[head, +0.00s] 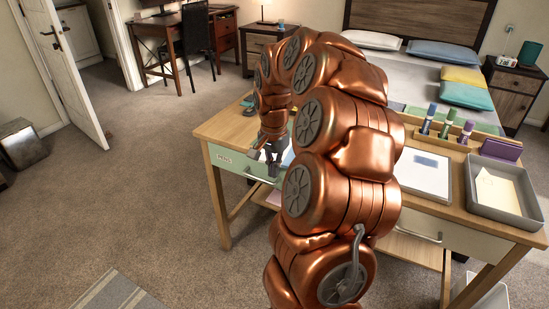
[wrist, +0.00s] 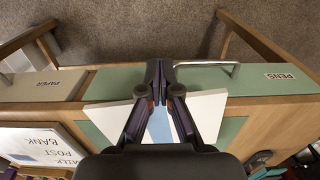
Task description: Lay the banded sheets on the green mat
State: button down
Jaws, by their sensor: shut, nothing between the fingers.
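The banded sheets, white with a pale blue band (wrist: 160,127), lie askew beneath my gripper (wrist: 160,72) in the wrist view. The green mat (wrist: 233,128) shows past both sides of the sheets, which appear to rest on it; my gripper hides their middle. In the head view the sheets (head: 288,157) show only as a pale sliver behind my gripper (head: 267,157). My gripper is shut and empty, its tips at the desk's front edge, over the green drawer front. Its height above the desk is hard to tell.
The desk's green drawer (wrist: 215,82) is labelled PENS and has a metal handle. A cream drawer (wrist: 35,87) is labelled PAPER. A white printed pad (head: 425,174), a row of upright markers and a grey tray (head: 473,205) stand on the right. My arm hides the desk's middle.

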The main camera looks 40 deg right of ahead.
aim_at(288, 155)
jog(key=shift+w+d+f, duration=0.2)
jog(key=shift+d+f, duration=0.15)
jog(key=shift+d, duration=0.3)
jog(key=shift+w+d+f, duration=0.2)
jog(key=shift+d+f, duration=0.2)
jog(key=shift+d, duration=0.25)
jog(key=shift+w+d+f, duration=0.2)
jog(key=shift+d+f, duration=0.15)
jog(key=shift+d, duration=0.3)
jog(key=shift+w+d, duration=0.1)
